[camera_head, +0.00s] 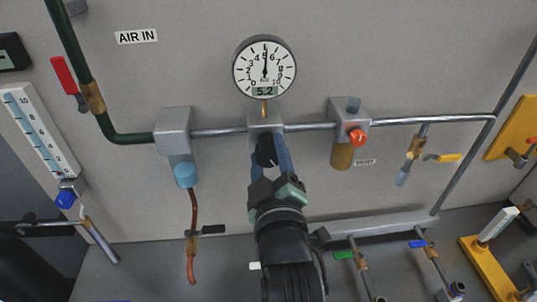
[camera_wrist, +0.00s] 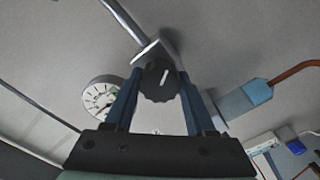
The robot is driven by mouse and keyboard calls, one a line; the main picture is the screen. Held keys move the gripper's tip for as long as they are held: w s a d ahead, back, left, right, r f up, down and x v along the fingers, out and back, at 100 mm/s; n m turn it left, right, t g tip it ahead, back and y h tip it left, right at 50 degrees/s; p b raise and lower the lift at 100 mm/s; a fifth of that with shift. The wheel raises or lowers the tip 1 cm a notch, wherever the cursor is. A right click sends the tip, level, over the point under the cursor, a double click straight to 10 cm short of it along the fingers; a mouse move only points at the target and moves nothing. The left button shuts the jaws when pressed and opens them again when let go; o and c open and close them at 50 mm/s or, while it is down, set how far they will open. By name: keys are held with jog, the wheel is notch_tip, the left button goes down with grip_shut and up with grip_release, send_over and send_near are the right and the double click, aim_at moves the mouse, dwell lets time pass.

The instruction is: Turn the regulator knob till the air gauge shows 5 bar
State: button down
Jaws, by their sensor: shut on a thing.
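The air gauge (camera_head: 264,67) is a round white dial on the wall with a small digital window that reads 5.2. Its needle points nearly straight up, around the 5. It also shows, tilted, in the wrist view (camera_wrist: 101,97). The black regulator knob (camera_head: 266,151) sits on the grey regulator block (camera_head: 264,118) below the gauge. In the wrist view the knob (camera_wrist: 158,82) shows a ribbed rim and a white pointer mark. My gripper (camera_head: 269,160) is shut on the knob, with one blue finger on each side of it. My arm comes up from below.
A filter with a blue bowl (camera_head: 186,174) stands left, and a lubricator with an amber bowl and red knob (camera_head: 357,136) right, on the same steel pipe (camera_head: 220,131). A red lever valve (camera_head: 65,76) is at upper left. A lower manifold (camera_head: 375,225) carries valves.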

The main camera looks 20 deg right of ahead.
jog(key=shift+c, duration=1.2)
grip_release()
jog(key=shift+s, duration=0.1)
jog(key=shift+s+a+f, duration=0.1)
jog(key=shift+s, duration=0.15)
jog(key=p+v, duration=0.1)
jog(key=v, duration=1.1)
jog(key=shift+s, duration=0.1)
jog(key=shift+r, duration=0.2)
